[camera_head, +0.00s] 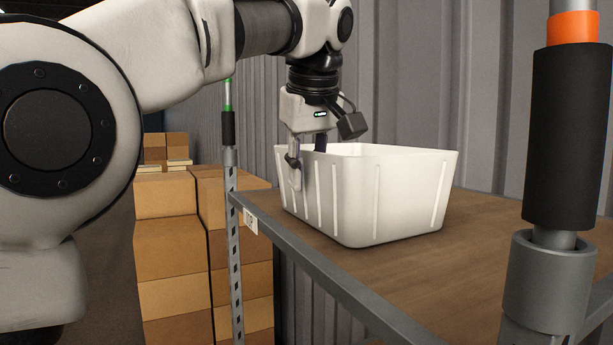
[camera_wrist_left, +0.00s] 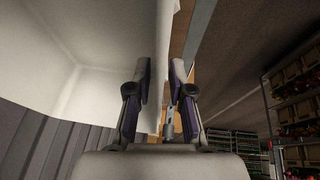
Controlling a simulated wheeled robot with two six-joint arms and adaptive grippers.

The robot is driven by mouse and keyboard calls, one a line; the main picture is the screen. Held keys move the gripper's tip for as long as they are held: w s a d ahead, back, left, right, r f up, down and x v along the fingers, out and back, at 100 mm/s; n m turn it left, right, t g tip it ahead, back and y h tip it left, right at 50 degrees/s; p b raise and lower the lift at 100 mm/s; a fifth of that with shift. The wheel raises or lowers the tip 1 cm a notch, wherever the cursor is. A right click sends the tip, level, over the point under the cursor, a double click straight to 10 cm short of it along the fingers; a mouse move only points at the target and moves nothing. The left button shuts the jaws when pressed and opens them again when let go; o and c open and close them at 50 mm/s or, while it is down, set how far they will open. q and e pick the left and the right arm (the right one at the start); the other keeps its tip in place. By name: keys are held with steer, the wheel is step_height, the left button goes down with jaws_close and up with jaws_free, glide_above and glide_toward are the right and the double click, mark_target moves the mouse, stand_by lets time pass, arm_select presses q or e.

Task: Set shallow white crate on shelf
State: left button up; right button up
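The shallow white crate (camera_head: 400,200) is upright, and its base appears to rest on the brown shelf board (camera_head: 470,265), inside the front rail. In the left wrist view its wall (camera_wrist_left: 75,45) fills the upper left. My left gripper (camera_head: 307,165) straddles the crate's left wall, one finger outside and one inside. The left wrist view shows the fingers (camera_wrist_left: 160,70) a small gap apart with the wall's edge between them. I cannot tell whether both pads press on it. The crate's inside floor is hidden in the head view. My right gripper is out of view.
The shelf's grey front rail (camera_head: 330,277) and perforated upright (camera_head: 234,240) stand at the left. Stacked cardboard boxes (camera_head: 170,250) lie beyond. A corrugated wall (camera_head: 430,80) closes off the back. Bare board lies right of the crate.

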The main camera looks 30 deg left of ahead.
arm_select(q)
steer(key=shift+s+d+r, duration=0.35)
steer(key=shift+s+d, duration=0.05)
steer(key=shift+s, duration=0.2)
steer(key=p+v, duration=0.3)
steer(key=v, duration=0.8)
steer(key=shift+r, duration=0.3)
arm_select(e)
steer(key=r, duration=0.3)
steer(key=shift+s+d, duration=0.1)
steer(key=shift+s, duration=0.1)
